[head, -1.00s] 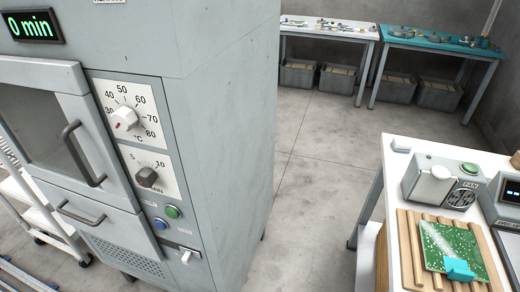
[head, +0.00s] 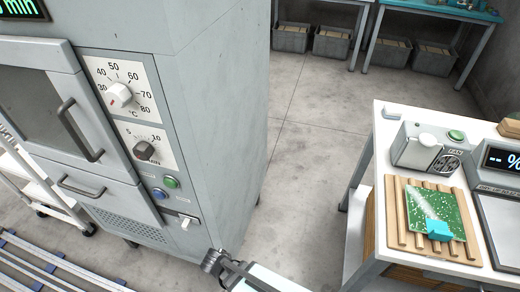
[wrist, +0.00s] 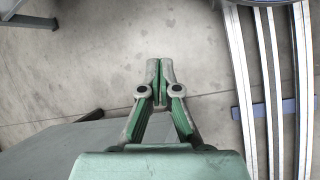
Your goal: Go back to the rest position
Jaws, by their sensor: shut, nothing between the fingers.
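My gripper (wrist: 160,70) shows in the wrist view with its two green-padded fingers together and nothing between them. It hangs over bare concrete floor, with the metal rails to its right. In the head view, a grey and black part of my arm enters at the bottom edge, between the oven cabinet (head: 205,120) and the white table (head: 385,140). It appears apart from both.
The white table at right bears a wooden rack (head: 397,220) with a green circuit board (head: 420,205), a fan unit (head: 415,150) and a display box (head: 500,158). Floor rails (head: 45,262) run at lower left. Open floor (head: 300,165) lies between.

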